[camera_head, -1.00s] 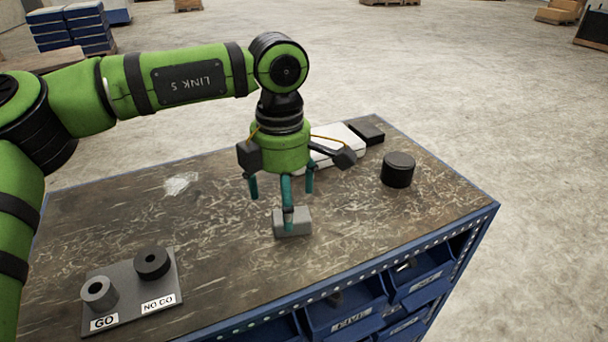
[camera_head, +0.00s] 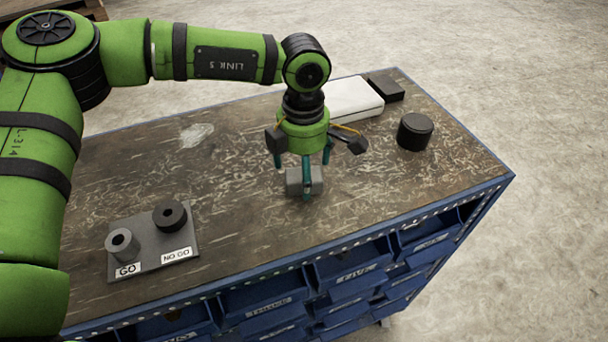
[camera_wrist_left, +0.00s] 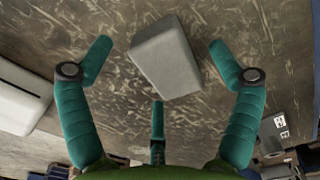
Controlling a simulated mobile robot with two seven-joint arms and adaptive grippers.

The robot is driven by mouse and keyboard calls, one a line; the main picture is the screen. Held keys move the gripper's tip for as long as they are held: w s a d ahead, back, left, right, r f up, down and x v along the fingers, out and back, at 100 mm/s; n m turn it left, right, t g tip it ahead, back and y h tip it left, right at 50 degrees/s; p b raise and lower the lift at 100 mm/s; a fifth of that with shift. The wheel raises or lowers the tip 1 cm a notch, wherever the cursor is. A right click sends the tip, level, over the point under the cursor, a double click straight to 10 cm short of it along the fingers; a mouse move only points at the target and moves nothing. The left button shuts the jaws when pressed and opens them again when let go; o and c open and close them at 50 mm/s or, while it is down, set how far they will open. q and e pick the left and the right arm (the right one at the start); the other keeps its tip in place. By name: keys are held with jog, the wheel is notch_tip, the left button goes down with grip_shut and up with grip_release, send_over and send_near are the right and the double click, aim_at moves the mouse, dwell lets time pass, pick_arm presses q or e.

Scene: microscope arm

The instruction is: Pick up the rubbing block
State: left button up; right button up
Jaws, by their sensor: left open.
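The rubbing block is a small light-grey block (camera_head: 294,184) standing on the worn bench top. In the left wrist view the block (camera_wrist_left: 165,58) sits between the spread fingers, tilted in the picture, with bare surface around it. My left gripper (camera_head: 303,170) has three teal fingers pointing down over the block, and one finger hides part of it in the head view. The gripper (camera_wrist_left: 160,75) is open, and I see gaps between its fingers and the block. My right gripper is not in view.
A grey plate (camera_head: 151,262) with two ring gauges marked GO and NO GO lies at the front left. A dark cylinder (camera_head: 415,133), a white case (camera_head: 352,98) and a black box (camera_head: 386,87) stand at the right and back. Blue drawers (camera_head: 342,276) line the front.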

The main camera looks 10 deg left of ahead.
pick_arm(q)
jog(key=c, duration=1.4)
jog(key=shift+c, duration=0.6)
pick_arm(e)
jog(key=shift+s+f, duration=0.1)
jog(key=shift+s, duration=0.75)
pick_arm(q)
jog(key=shift+r, duration=0.1)
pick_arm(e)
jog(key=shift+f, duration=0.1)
pick_arm(q)
jog(key=shift+w+r+b, duration=0.1)
jog(key=shift+r+b, duration=0.4)
jog(key=shift+b, duration=0.05)
jog(key=r+b, duration=0.1)
jog(key=r, duration=0.2)
jog(key=shift+w+d+b, duration=0.15)
jog(key=shift+d+b, duration=0.05)
jog(key=shift+b, duration=0.15)
jog(key=w+d+r+b, duration=0.1)
jog(key=w+d+r, duration=0.6)
jog(key=w, duration=0.1)
jog(key=shift+d, duration=0.3)
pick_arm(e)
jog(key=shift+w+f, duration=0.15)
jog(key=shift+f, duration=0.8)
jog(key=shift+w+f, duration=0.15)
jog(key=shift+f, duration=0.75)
